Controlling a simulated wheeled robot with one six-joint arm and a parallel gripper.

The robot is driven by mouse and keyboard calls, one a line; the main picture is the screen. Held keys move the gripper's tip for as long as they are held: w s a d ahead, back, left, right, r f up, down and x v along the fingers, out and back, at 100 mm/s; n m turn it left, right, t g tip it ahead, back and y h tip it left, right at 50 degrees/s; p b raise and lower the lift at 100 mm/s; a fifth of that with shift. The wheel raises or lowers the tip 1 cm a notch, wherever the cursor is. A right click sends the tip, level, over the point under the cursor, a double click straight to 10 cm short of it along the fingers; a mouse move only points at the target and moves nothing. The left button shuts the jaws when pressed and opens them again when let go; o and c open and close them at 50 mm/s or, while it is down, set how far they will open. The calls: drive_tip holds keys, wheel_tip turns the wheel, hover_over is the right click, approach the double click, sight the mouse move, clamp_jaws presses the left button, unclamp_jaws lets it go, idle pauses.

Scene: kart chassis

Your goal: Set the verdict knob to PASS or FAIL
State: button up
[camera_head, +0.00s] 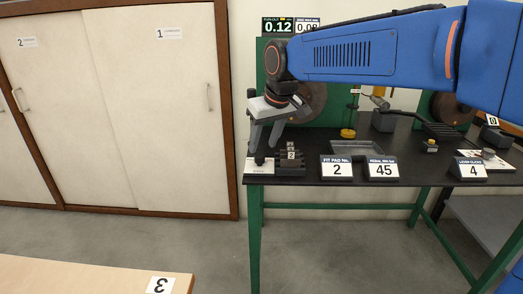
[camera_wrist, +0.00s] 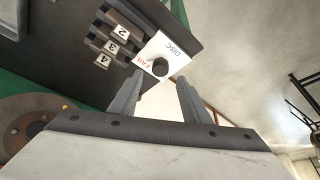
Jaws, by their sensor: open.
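The verdict knob (camera_wrist: 160,67) is a small dark round knob on a white plate (camera_wrist: 172,47) marked DISC and FAIL. No PASS marking is readable, and I cannot tell where the knob points. In the head view the plate (camera_head: 260,169) lies at the left front corner of the dark bench top, under my gripper (camera_head: 264,155). In the wrist view my gripper (camera_wrist: 160,80) is open, with its two fingers apart and the knob showing between and just beyond their tips. Whether a finger touches it I cannot tell.
A dark rack (camera_head: 290,165) with number tags stands right beside the plate. Signs reading 2 (camera_head: 337,168), 45 (camera_head: 383,169) and 4 (camera_head: 472,170) stand along the bench's front edge. A shallow tray (camera_head: 357,149) lies behind them. Open floor (camera_head: 215,245) lies left of the bench.

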drive_tip(key=v, duration=1.2)
drive_tip(key=shift+r, duration=0.3)
drive_tip(key=shift+d, duration=0.15)
drive_tip(key=s+d+f+m+h, duration=0.2)
drive_tip(key=s+d+f+m, duration=0.4)
drive_tip(key=s+d+f, duration=1.8)
drive_tip(key=shift+s+d+f+t, duration=0.3)
drive_tip(key=shift+d+f+t, duration=0.1)
drive_tip(key=shift+d+f, duration=0.55)
